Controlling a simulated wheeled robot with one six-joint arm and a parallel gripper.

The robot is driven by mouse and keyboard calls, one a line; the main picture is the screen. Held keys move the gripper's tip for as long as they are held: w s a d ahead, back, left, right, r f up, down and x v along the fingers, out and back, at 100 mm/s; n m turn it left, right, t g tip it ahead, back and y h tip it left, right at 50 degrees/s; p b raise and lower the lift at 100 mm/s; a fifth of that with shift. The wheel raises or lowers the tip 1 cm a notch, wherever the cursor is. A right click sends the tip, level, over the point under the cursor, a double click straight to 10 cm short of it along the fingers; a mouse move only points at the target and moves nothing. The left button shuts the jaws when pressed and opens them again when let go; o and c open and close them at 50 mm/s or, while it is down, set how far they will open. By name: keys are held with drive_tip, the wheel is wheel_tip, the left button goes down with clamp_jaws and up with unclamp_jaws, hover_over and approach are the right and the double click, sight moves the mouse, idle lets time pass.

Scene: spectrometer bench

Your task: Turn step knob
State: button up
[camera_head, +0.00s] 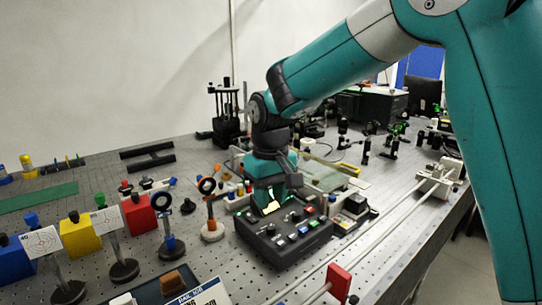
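A dark control box (285,245) sits on the perforated bench near the middle of the picture. I cannot tell which one is the step knob, as the labels are too small to read. My gripper (272,203) points down over the back left part of the box. The gripper hides part of the panel there. I cannot tell whether it touches a knob or how far its fingers are apart.
Ring-topped posts (211,212) stand close left of the box, with coloured blocks such as a yellow one (79,234) farther left. A small dark device (353,212) sits right of the box. A red block (339,282) stands on the rail in front.

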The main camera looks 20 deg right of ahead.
wheel_tip(320, 180, up, 10)
drive_tip(key=shift+r, duration=0.15)
drive_tip(key=shift+s, duration=0.1)
idle(0.4)
drive_tip(key=s+a+f+n+y+p, duration=0.1)
drive_tip(key=s+a+f+n+y, duration=0.1)
drive_tip(key=s, duration=1)
drive_tip(key=s+a+f+n+y+p, duration=0.1)
drive_tip(key=s+a+f+n+y, duration=0.1)
drive_tip(key=s, duration=1)
drive_tip(key=shift+s+a+f+n, duration=0.25)
drive_tip(key=shift+s+f+n, duration=0.1)
drive_tip(key=shift+f, duration=0.25)
clamp_jaws()
